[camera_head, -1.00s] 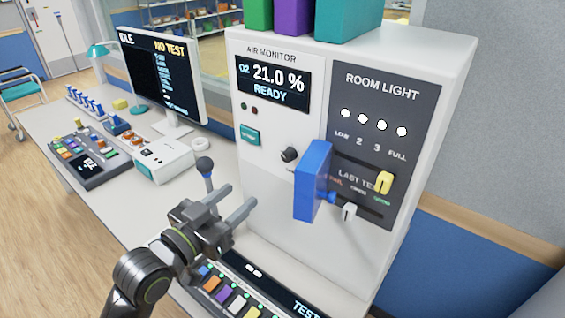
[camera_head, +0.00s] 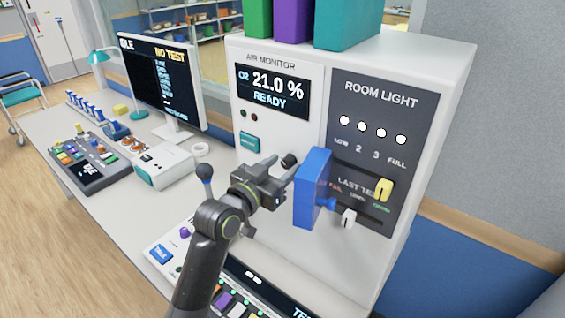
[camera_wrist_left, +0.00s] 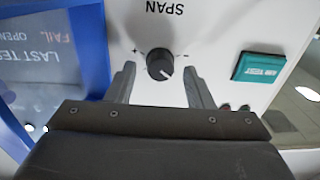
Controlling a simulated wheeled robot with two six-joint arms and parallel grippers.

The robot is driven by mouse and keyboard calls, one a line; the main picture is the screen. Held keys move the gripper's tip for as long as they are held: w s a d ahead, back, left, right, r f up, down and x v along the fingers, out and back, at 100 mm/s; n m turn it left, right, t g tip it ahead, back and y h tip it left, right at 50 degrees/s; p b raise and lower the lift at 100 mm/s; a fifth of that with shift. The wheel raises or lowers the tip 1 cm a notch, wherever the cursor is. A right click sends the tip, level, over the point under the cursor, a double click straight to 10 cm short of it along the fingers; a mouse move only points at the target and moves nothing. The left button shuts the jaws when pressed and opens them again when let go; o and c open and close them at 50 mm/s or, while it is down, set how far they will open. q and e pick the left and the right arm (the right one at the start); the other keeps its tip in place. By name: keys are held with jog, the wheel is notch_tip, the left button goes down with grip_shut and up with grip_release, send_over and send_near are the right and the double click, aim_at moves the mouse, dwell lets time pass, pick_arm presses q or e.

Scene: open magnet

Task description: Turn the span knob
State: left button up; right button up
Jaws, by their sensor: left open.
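The span knob (camera_head: 288,158) is a small round black dial with a white pointer mark on the white air monitor face (camera_head: 262,140). In the left wrist view the knob (camera_wrist_left: 160,65) sits under the SPAN label, between plus and minus signs. My left gripper (camera_head: 285,166) is open and faces the panel in front of the knob. In the left wrist view its fingers (camera_wrist_left: 159,80) show on both sides of the knob. I cannot tell whether they touch it or how deep they reach. My right gripper is not in view.
A blue block (camera_head: 312,188) juts out just right of my left gripper; it shows as a blue frame at left in the wrist view. A teal button (camera_head: 249,141) is left of the knob. A yellow slider (camera_head: 384,188) and a joystick (camera_head: 205,172) are nearby.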

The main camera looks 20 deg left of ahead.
pick_arm(q)
jog(key=shift+w+d, duration=0.1)
jog(key=shift+w, duration=0.25)
jog(key=c, duration=1)
jog(key=shift+r+n+p, duration=0.2)
jog(key=shift+n+p, duration=0.3)
jog(key=shift+p, duration=0.3)
jog(key=shift+f+n+p, duration=0.15)
jog(key=shift+n+p, duration=0.15)
jog(key=shift+n, duration=0.1)
jog(key=o, duration=1)
